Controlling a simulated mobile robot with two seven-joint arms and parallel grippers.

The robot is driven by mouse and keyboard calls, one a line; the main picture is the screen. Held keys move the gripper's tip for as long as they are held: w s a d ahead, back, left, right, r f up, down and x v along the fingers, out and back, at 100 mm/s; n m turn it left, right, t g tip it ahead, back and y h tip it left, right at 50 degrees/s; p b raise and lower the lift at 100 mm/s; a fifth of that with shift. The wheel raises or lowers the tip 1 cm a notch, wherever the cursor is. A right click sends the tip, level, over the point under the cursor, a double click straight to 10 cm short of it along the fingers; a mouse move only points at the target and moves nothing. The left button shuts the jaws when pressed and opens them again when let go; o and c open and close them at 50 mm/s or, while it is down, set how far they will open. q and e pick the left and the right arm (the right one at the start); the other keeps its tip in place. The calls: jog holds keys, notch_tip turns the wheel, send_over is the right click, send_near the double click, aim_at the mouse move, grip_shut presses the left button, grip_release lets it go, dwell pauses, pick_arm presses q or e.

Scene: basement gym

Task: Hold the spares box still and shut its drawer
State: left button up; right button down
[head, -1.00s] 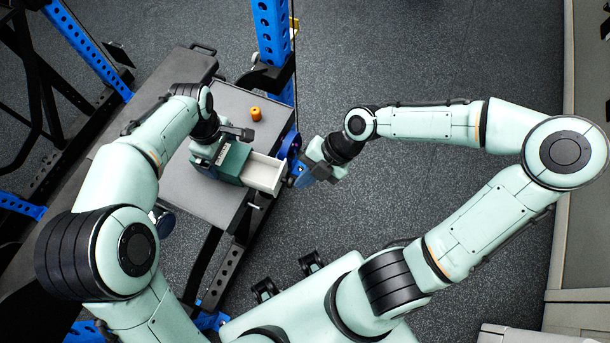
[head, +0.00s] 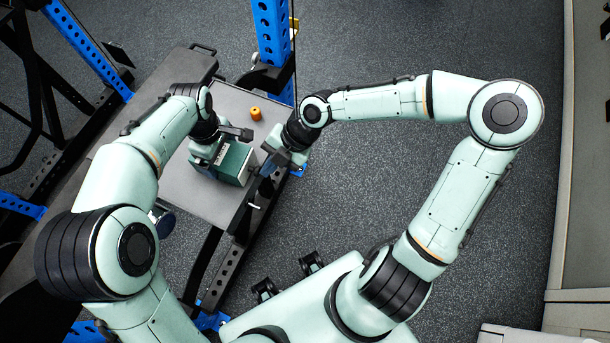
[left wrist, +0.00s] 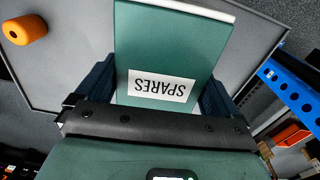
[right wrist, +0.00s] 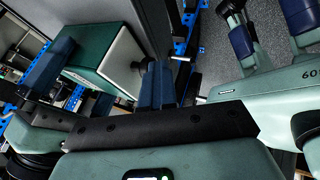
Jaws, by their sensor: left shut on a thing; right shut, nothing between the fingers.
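The green spares box (head: 236,164) sits on the grey bench top (head: 185,195). Its SPARES label (left wrist: 160,88) shows upside down in the left wrist view. My left gripper (head: 218,150) is shut on the box, with one finger on each side, also seen in the left wrist view (left wrist: 157,75). The drawer's pale front (right wrist: 121,68) looks flush or nearly flush with the box; a thin pale edge shows in the left wrist view (left wrist: 195,8). My right gripper (head: 270,166) is shut and empty at the drawer front; contact is unclear. Its fingers (right wrist: 158,78) are together.
An orange cylinder (head: 255,113) stands on the bench top behind the box. A blue rack post (head: 271,35) rises at the bench's far corner. Dark rack rails run below the near edge. The open floor (head: 420,200) to the right is clear.

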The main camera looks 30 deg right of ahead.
pick_arm(q)
jog(key=shift+s+d, duration=0.2)
jog(key=shift+d, duration=0.05)
pick_arm(e)
jog(key=shift+a, duration=0.1)
pick_arm(q)
jog(key=shift+w+a, duration=0.1)
pick_arm(e)
jog(key=s+d+r, duration=0.3)
jog(key=d+r, duration=0.5)
jog(key=d, duration=0.1)
jog(key=shift+s, duration=0.3)
jog(key=shift+a, duration=0.1)
dwell(0.3)
